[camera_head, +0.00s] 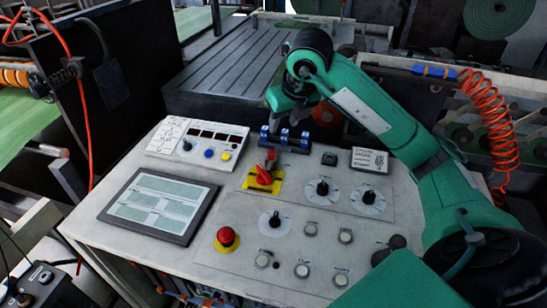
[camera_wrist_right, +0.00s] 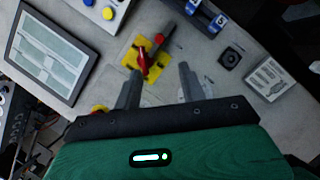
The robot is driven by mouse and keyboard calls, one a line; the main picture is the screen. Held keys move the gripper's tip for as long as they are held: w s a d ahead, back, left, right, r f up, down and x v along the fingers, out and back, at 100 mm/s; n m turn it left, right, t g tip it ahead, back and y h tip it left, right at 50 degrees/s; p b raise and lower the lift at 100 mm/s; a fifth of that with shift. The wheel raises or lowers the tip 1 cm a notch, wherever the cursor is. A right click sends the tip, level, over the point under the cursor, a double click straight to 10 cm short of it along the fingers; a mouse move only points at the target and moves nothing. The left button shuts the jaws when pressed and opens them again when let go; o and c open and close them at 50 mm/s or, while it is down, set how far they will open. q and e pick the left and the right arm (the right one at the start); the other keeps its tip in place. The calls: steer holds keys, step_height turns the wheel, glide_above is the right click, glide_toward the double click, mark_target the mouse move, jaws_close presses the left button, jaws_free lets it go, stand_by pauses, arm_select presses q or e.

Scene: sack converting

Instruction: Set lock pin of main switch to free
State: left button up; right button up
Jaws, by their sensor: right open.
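The main switch (camera_head: 264,176) is a red rotary handle on a yellow plate in the middle of the sloped panel. It also shows in the right wrist view (camera_wrist_right: 143,62). A small red knob (camera_wrist_right: 159,38), seemingly the lock pin, sits just beyond the handle on a dark grey piece; in the head view it is small and its setting cannot be told. My right gripper (camera_head: 290,112) is over the back of the panel, behind the switch. In the wrist view its two fingers (camera_wrist_right: 156,76) are apart and empty, with the switch in view beyond them. My left gripper is out of view.
The panel holds a screen (camera_head: 160,205), a red emergency button (camera_head: 226,237), several black dials (camera_head: 322,188) and a white button box (camera_head: 197,143). A blue counter (camera_head: 285,137) stands close to my right gripper. An orange coiled hose (camera_head: 490,115) hangs at the right.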

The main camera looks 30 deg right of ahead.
steer(key=p, duration=0.2)
glide_above(272, 153)
steer(key=s, duration=0.3)
step_height(272, 153, down, 8)
steer(key=x, duration=0.4)
steer(key=shift+w+r, duration=0.15)
steer(key=shift+w+f, duration=0.25)
steer(key=shift+f, duration=0.35)
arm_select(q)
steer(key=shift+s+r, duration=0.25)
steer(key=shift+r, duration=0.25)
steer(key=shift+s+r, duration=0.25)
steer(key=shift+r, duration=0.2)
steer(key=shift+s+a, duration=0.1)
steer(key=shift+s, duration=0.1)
arm_select(e)
jaws_close()
